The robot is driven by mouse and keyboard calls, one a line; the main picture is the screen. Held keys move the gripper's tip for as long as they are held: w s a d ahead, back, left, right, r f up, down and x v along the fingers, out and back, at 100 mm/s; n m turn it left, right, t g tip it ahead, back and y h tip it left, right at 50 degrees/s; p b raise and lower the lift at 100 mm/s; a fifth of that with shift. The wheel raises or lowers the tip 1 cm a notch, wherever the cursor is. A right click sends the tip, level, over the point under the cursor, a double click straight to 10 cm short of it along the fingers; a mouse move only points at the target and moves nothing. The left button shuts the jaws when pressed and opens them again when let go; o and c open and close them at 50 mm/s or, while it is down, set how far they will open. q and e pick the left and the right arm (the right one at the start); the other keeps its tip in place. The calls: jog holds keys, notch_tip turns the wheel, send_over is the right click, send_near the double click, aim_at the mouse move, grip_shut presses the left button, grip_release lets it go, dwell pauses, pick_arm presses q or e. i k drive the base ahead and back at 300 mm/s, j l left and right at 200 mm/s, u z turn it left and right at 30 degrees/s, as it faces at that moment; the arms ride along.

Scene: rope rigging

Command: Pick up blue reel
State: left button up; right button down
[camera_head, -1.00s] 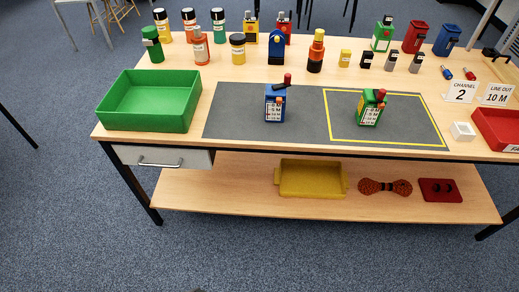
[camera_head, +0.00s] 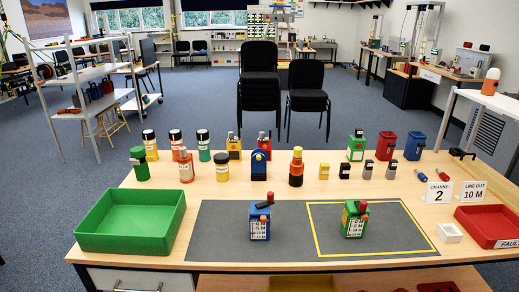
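A blue reel (camera_head: 260,222) with a white marked label and a red-knobbed dark crank on top stands upright on the left half of the grey mat (camera_head: 290,245). A similar green reel (camera_head: 354,219) with a white label and red top stands inside the yellow outline on the mat's right half. Another blue device (camera_head: 258,166) with a rounded top stands in the back row. Neither of my grippers is in view.
A green tray (camera_head: 131,247) sits left of the mat. Bottles and devices line the back. Bare tabletop lies between them and the mat.

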aim_at(262, 230)
jog(key=i+l, duration=0.15)
jog(key=l, duration=0.2)
jog(key=i+l+u, duration=0.1)
jog(key=l, duration=0.2)
jog(key=i+l, duration=0.2)
jog(key=l, duration=0.15)
jog(key=i+l+u, duration=0.1)
jog(key=l, duration=0.25)
jog(key=i+l, duration=0.2)
jog(key=l, duration=0.15)
jog(key=j+u, duration=0.05)
